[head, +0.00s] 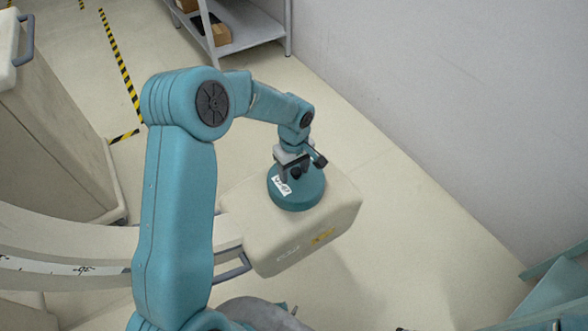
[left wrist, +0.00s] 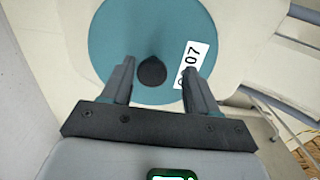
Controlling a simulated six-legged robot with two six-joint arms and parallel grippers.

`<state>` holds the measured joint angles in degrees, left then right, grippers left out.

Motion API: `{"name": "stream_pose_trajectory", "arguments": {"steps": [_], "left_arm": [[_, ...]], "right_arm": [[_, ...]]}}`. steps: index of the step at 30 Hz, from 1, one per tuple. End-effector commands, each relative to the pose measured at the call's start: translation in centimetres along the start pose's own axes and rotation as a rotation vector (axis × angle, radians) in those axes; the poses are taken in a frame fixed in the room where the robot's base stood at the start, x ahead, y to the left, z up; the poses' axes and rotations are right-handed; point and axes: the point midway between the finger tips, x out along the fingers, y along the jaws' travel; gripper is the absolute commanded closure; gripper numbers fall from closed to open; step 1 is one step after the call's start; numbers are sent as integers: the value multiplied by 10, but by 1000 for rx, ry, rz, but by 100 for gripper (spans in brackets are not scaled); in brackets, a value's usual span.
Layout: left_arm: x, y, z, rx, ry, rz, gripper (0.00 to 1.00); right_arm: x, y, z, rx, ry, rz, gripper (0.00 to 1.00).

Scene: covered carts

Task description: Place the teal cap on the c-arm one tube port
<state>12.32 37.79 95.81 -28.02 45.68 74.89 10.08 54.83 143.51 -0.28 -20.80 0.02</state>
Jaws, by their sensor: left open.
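The teal cap (head: 298,192) is a round disc lying flat on top of the cream box-shaped tube housing at the end of the c-arm (head: 325,222). It has a white label and a dark knob in its middle. In the left wrist view the cap (left wrist: 115,40) fills the upper middle, with its black knob (left wrist: 151,72) between the fingers. My left gripper (head: 303,168) is over the cap; in the left wrist view the gripper (left wrist: 157,80) is open, one finger on each side of the knob, apart from it. The port under the cap is hidden. My right gripper is not in view.
The curved c-arm (head: 60,245) with a scale runs in from the left. A covered cart (head: 50,130) stands at the left. A metal shelf (head: 240,35) with boxes is at the back. A white wall (head: 430,80) bounds the right. Floor between the housing and wall is clear.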

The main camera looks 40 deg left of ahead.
Motion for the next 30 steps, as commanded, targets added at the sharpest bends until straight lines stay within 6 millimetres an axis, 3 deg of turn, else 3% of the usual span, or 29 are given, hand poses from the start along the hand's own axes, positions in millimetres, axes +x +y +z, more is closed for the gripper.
{"name": "stream_pose_trajectory", "arguments": {"steps": [9, 15, 20, 30], "left_arm": [[-74, 1, -1, -1, 5, 7, 41], [-106, 1, 0, 0, 3, 5, 41], [-116, 0, 0, 0, 2, 4, 41], [-116, 0, 0, 0, 1, 3, 41]], "right_arm": [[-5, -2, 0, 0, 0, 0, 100], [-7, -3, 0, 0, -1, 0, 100], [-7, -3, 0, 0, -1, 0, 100], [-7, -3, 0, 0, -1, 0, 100]]}}
